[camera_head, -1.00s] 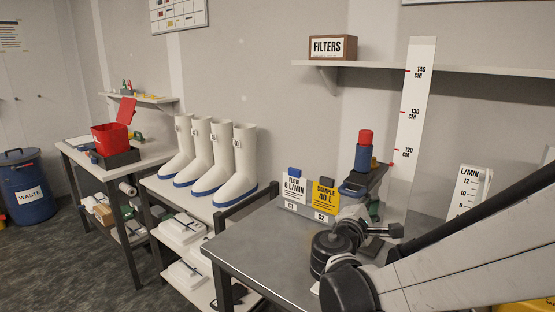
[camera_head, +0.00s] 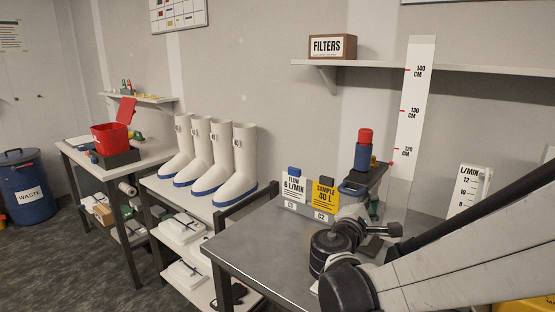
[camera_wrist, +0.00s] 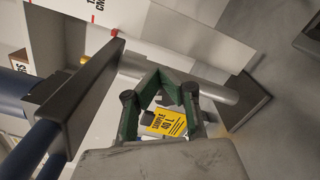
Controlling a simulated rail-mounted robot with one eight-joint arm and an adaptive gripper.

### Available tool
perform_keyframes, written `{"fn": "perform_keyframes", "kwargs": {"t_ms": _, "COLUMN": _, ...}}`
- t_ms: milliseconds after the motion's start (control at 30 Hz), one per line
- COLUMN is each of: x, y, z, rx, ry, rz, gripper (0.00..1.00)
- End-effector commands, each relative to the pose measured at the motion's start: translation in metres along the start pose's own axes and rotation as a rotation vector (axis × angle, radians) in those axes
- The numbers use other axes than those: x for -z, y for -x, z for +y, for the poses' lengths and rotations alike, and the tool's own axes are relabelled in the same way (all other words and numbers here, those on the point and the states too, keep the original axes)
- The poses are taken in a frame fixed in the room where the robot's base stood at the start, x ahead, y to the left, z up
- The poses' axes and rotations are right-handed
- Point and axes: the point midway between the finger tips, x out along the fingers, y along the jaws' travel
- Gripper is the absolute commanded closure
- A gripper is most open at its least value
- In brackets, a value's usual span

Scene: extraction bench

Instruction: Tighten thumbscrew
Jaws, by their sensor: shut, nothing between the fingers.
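A blue cylinder with a red top (camera_head: 363,150) stands on a grey and blue apparatus at the back of the metal bench (camera_head: 250,240). A tiny red knob-like spot (camera_head: 389,164) shows beside it; I cannot tell whether this is the thumbscrew. My gripper (camera_head: 392,231) is over the bench, in front of the apparatus and apart from the red spot. In the wrist view its green fingers (camera_wrist: 165,80) are drawn together and empty. A grey plate (camera_wrist: 82,95) and blue tubes (camera_wrist: 40,145) lie to their left, with a small gold piece (camera_wrist: 84,59) behind the plate.
A white height scale (camera_head: 412,100) stands behind the bench. A white flow card (camera_head: 293,187) and a yellow sample card (camera_head: 325,196) stand on its left. A shelf with a filters box (camera_head: 333,47) is above. White boots (camera_head: 236,165) stand farther left.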

Motion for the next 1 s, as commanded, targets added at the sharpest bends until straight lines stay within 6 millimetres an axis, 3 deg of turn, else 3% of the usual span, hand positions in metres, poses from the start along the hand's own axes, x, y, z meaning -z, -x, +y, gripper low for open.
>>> {"fn": "perform_keyframes", "kwargs": {"t_ms": 1000, "x": -0.0074, "y": 0.0050, "z": -0.0043, "rx": -0.001, "ry": 0.000, "rz": 0.003, "gripper": 1.00}}
